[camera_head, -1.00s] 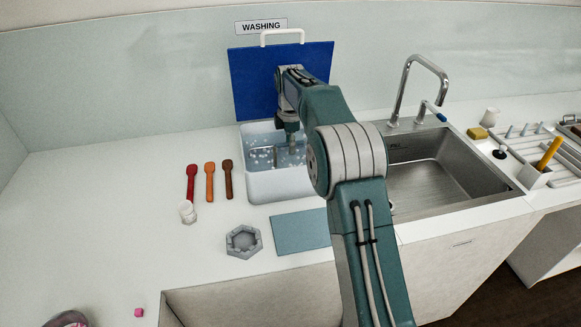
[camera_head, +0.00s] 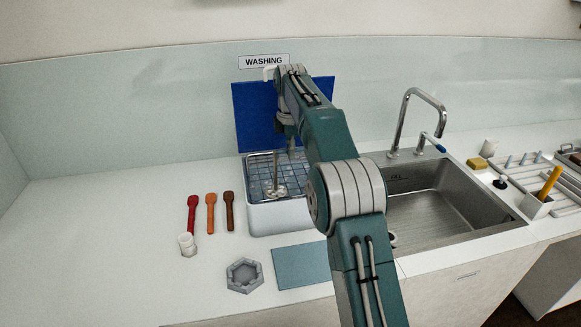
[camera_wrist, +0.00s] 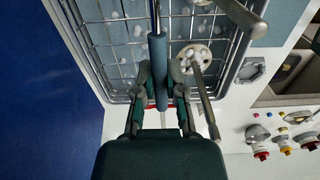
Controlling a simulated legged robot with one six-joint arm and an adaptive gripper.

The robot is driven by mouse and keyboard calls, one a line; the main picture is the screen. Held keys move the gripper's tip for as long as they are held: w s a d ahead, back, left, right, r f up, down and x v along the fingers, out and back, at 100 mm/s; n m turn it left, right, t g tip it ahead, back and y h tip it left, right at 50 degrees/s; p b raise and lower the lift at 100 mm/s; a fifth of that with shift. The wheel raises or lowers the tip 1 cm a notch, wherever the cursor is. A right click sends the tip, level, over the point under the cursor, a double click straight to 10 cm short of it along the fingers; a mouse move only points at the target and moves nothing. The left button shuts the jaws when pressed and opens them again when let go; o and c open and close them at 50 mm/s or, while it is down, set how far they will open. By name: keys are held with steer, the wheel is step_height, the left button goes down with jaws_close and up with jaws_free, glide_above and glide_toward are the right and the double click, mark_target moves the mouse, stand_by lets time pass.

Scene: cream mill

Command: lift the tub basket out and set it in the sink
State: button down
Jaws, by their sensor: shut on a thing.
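The tub basket (camera_head: 262,165) is a wire grid at the top of the white tub (camera_head: 282,220). Its mesh and rim also show in the wrist view (camera_wrist: 98,48), with white suds beneath. My gripper (camera_wrist: 160,88) is shut on the basket's blue-grey handle (camera_wrist: 157,60). In the head view my gripper (camera_head: 288,140) hangs over the back of the tub, and its fingertips are hard to make out. The steel sink (camera_head: 435,200) is right of the tub, partly behind my arm. It looks empty where visible.
A blue panel (camera_head: 255,115) stands behind the tub. A perforated disc with a rod (camera_head: 275,191) stands at the basket. The faucet (camera_head: 408,115) rises behind the sink. Red, orange and brown spatulas (camera_head: 211,212) lie left; a blue-grey mat (camera_head: 300,265) lies in front.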

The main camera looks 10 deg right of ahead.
steer(key=shift+r, duration=1.75)
steer(key=shift+s+r, duration=0.15)
steer(key=shift+s, duration=0.1)
steer(key=s+r, duration=0.2)
steer(key=s, duration=2.9)
steer(key=shift+s, duration=0.25)
steer(key=shift+r, duration=0.1)
